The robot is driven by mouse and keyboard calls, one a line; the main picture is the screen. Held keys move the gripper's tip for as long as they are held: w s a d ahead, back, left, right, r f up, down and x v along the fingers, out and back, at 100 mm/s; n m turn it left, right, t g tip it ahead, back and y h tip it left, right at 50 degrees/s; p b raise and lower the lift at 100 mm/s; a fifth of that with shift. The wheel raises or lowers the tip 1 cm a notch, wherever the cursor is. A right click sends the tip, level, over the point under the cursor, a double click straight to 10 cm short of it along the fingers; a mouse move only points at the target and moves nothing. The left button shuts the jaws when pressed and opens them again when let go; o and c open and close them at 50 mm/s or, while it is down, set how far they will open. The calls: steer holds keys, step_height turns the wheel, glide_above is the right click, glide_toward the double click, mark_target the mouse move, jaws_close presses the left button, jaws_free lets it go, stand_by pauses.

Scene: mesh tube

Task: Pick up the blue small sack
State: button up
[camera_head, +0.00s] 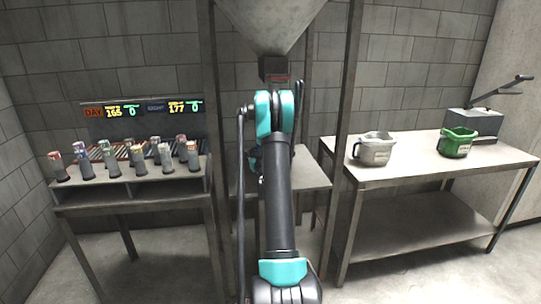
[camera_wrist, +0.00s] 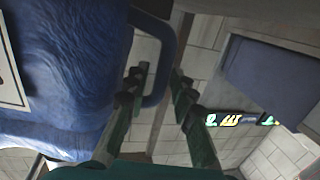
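The blue small sack (camera_wrist: 65,70) fills the left of the wrist view, with part of a white label at the left edge. A blue loop handle (camera_wrist: 168,45) stands out from its right side. My gripper (camera_wrist: 160,70) is open, with one dark finger on each side of the handle's lower part. I cannot tell whether either finger touches it. In the head view my arm hides the gripper, and I cannot make out the blue sack there.
A grey container (camera_head: 376,150) and a green one (camera_head: 457,143) stand on the right table (camera_head: 430,172). The left bench (camera_head: 130,198) holds several small tubes. A metal funnel (camera_head: 270,22) hangs above my arm between upright posts. A flat blue surface (camera_wrist: 270,75) is at right in the wrist view.

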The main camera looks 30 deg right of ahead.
jaws_close()
steer(key=shift+r, duration=0.2)
stand_by(0.6)
